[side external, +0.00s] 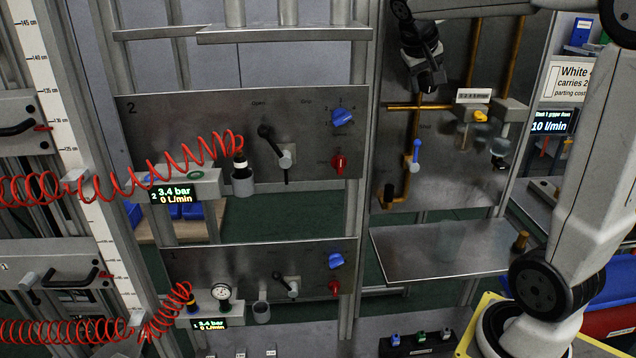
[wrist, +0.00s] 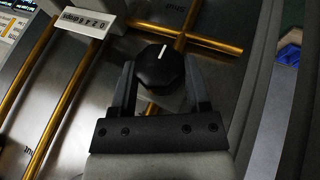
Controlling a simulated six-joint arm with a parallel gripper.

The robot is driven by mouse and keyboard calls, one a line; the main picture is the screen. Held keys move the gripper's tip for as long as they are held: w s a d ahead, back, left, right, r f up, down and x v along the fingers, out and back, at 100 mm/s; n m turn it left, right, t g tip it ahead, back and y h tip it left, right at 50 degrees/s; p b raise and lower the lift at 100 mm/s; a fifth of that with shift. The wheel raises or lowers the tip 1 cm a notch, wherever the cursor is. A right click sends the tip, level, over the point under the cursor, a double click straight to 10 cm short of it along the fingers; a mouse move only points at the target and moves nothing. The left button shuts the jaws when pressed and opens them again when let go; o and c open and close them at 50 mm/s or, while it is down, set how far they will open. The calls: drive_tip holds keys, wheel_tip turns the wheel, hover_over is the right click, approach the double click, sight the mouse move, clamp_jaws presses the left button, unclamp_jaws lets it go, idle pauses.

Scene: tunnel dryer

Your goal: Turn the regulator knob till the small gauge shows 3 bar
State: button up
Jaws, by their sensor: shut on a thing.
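The knob (wrist: 160,66) is black and round with a white pointer line, seen in the wrist view. My gripper (side external: 428,84) is at the copper-pipe panel at upper right in the side external view. Its two fingers are on either side of the knob and shut on it. The knob is hidden behind my gripper in the side external view. A small round white gauge (side external: 221,292) sits on the lower left unit; its needle is too small to read. The displays on the left units, upper (side external: 174,194) and lower (side external: 209,324), each appear to read 3.4 bar.
Copper pipes (side external: 400,107) run along the panel beside my gripper, and a white label plate (wrist: 84,18) lies close to the knob. A blue-handled valve (side external: 416,153) is below. A bare metal shelf (side external: 440,248) juts out lower down. Red coiled hoses (side external: 120,184) hang at left.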

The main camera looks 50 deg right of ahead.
drive_tip(key=shift+g+h, duration=0.3)
drive_tip(key=shift+h, duration=0.1)
drive_tip(key=o, duration=1.3)
drive_tip(key=shift+a+r, duration=0.1)
drive_tip(key=shift+v, duration=3.85)
